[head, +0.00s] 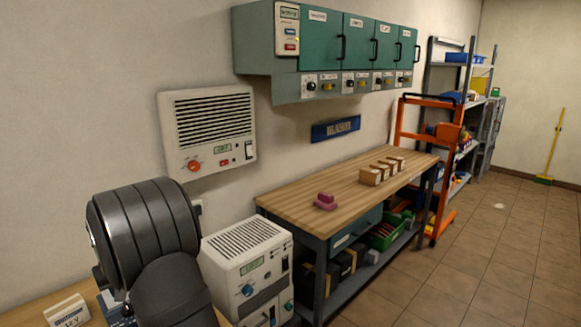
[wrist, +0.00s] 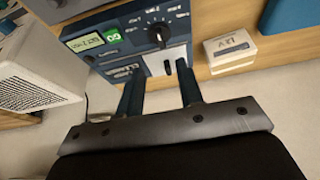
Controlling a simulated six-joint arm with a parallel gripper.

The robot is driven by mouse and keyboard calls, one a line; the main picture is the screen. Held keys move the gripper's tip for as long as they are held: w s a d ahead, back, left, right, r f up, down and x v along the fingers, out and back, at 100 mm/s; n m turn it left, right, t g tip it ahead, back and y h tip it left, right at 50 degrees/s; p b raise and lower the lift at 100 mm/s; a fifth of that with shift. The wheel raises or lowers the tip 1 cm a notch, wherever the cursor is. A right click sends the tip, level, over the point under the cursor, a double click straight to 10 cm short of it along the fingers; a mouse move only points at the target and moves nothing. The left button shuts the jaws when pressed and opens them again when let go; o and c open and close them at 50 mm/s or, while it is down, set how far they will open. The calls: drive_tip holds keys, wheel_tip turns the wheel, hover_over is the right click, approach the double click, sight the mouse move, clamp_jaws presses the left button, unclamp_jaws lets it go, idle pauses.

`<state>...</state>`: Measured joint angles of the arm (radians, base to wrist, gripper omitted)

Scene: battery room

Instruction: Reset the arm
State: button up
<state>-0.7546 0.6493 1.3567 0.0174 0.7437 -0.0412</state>
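My arm's large dark links fill the lower left of the head view, and my gripper is hidden there. In the wrist view my gripper (wrist: 158,72) shows two dark blue fingers set well apart, with nothing held between them.
A white label block (wrist: 228,48) stands right of the device. A pale vented unit (head: 248,255) stands beside my arm. A wooden workbench (head: 345,195) holds pink and wooden blocks. Green cabinets (head: 355,45) and a vented wall unit (head: 210,125) hang above. The tiled floor at right is clear.

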drive_tip(key=v, duration=0.7)
drive_tip(key=x, duration=1.7)
drive_tip(key=shift+w+f, duration=0.1)
drive_tip(key=shift+f, duration=0.1)
drive_tip(key=shift+w+d+n+g+y, duration=0.1)
drive_tip(key=shift+n+g+y, duration=0.3)
drive_tip(key=shift+n, duration=1.05)
drive_tip(key=shift+w+d+n+g+y, duration=0.15)
drive_tip(key=shift+n+g, duration=0.45)
drive_tip(key=shift+n, duration=0.85)
drive_tip(key=n, duration=0.2)
drive_tip(key=n+g, duration=0.1)
drive_tip(key=n, duration=0.1)
drive_tip(key=n+g, duration=0.1)
drive_tip(key=n, duration=0.1)
drive_tip(key=shift+w+a, duration=0.1)
drive_tip(key=shift+w, duration=0.2)
drive_tip(key=shift+v, duration=0.85)
